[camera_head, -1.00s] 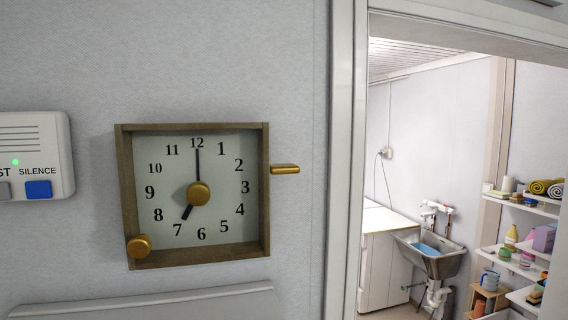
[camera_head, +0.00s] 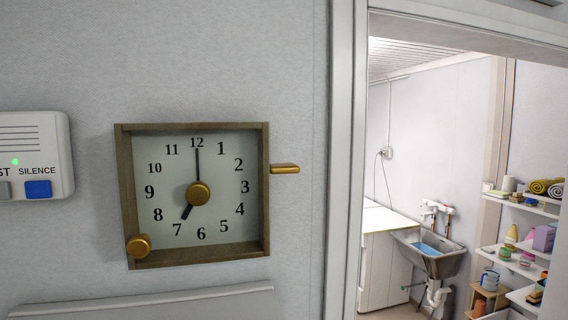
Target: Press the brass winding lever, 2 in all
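The brass winding lever (camera_head: 285,169) sticks out to the right from the right side of the wall clock, at about the height of the 3. It looks level. The clock (camera_head: 265,215) has a square brown wooden frame and a pale face with black numerals. Its short hand points to 7 and its long hand to 12, around a brass centre hub (camera_head: 199,194). A round brass knob (camera_head: 138,246) sits at the lower left corner of the frame. Neither of my grippers is in view.
A white wall box (camera_head: 36,150) with a green light and a blue SILENCE button is left of the clock. A ledge (camera_head: 150,298) runs below. A door frame (camera_head: 346,160) stands right of the lever, opening onto a room with a sink (camera_head: 440,262) and shelves (camera_head: 525,270).

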